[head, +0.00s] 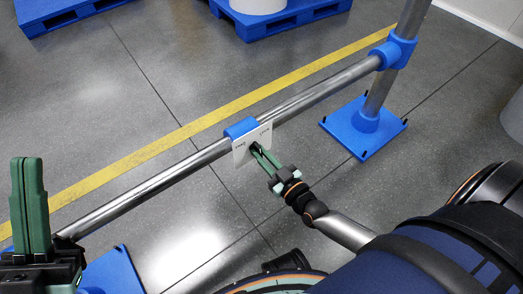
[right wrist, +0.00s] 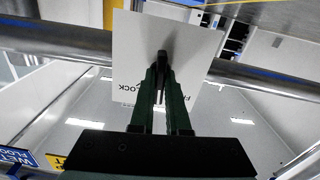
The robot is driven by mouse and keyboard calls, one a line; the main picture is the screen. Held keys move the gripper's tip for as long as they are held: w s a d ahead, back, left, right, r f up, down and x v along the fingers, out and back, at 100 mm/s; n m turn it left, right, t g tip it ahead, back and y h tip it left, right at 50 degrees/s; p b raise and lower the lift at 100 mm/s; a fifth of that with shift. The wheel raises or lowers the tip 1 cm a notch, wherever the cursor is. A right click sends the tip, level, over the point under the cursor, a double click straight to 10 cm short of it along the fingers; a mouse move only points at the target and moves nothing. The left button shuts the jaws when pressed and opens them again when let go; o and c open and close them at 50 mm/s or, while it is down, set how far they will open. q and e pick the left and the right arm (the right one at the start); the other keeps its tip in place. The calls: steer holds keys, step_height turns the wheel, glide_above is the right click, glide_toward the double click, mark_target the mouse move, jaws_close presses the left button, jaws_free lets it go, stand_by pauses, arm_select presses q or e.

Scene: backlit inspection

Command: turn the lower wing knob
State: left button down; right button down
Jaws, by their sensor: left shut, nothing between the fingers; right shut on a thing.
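A white panel (head: 241,152) hangs from a blue clamp (head: 241,128) on the metal rail. In the right wrist view the panel (right wrist: 132,40) carries dark lettering, partly hidden, with "LOCK" readable. A black wing knob (right wrist: 162,58) stands out from the panel between the green fingers of my right gripper (right wrist: 160,84). In the head view my right gripper (head: 260,153) reaches the panel's face and is shut on the knob, hiding most of it. I see only one knob. My left gripper (head: 31,165) is shut and empty, upright at the far left, apart from the panel.
The metal rail (head: 325,86) runs diagonally to a post with a blue joint (head: 394,52) and blue base plate (head: 362,130). Blue pallets (head: 290,18) stand at the back. A yellow line (head: 300,72) crosses the grey floor behind the rail.

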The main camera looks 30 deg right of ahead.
steer(key=m+p, duration=0.1)
steer(key=m, duration=0.4)
steer(key=shift+m, duration=0.3)
steer(key=shift+m+p, duration=0.4)
steer(key=shift+m, duration=1.8)
steer(key=shift+f, duration=0.1)
steer(key=c, duration=0.9)
jaws_free()
steer(key=shift+s, duration=0.1)
